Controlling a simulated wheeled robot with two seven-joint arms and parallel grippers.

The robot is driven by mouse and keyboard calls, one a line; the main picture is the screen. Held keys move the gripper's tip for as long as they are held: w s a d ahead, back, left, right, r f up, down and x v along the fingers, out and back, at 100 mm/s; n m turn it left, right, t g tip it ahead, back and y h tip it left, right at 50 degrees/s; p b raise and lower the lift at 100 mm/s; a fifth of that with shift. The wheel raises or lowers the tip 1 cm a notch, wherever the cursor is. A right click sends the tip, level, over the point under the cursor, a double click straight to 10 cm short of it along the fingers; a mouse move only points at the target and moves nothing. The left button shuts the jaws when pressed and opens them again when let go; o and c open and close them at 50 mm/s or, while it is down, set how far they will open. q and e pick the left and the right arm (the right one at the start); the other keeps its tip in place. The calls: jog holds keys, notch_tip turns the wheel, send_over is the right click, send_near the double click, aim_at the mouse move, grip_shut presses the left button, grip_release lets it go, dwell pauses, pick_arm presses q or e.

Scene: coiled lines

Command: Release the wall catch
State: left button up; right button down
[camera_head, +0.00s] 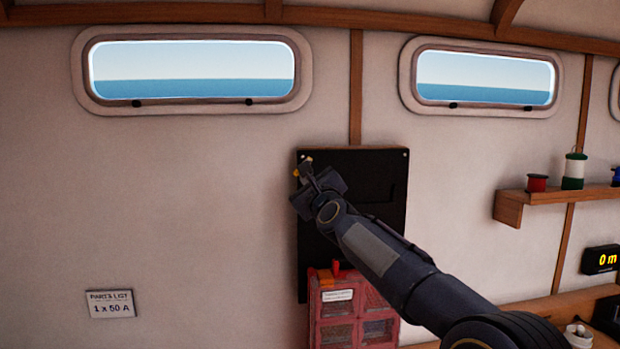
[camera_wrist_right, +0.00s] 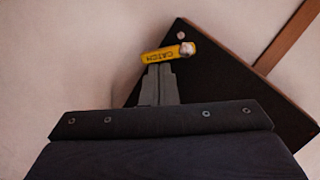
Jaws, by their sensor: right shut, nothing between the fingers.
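The yellow wall catch (camera_wrist_right: 168,53), lettered "CATCH", is a short bar with a pale round pivot at its right end in the right wrist view. It sits at a corner of a black wall panel (camera_wrist_right: 270,98). In the head view a bit of the catch (camera_head: 296,173) shows beside my gripper, at the upper left of the black panel (camera_head: 380,170). My right gripper (camera_wrist_right: 162,70) is shut and empty, its fingertips right at the lower edge of the catch. I cannot tell whether they touch. My left gripper is not in view.
A red case (camera_head: 340,312) with clear windows stands below the panel. A parts list card (camera_head: 110,304) is on the wall at lower left. A wooden shelf (camera_head: 550,200) with spools is at right.

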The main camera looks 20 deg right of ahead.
jog(key=m, duration=0.2)
jog(key=a+m+h, duration=0.1)
jog(key=m, duration=0.2)
jog(key=m+h, duration=0.1)
jog(key=m, duration=0.1)
jog(key=shift+w+a+r+b, duration=0.25)
jog(key=shift+a+r+b, duration=0.05)
jog(key=shift+a+b, duration=0.1)
jog(key=shift+d, duration=0.1)
notch_tip(320, 180, down, 5)
jog(key=d+b, duration=0.1)
jog(key=b, duration=0.4)
jog(key=r+b+v, duration=0.1)
jog(key=b+v, duration=0.2)
jog(key=v, duration=0.7)
jog(key=shift+s, duration=0.2)
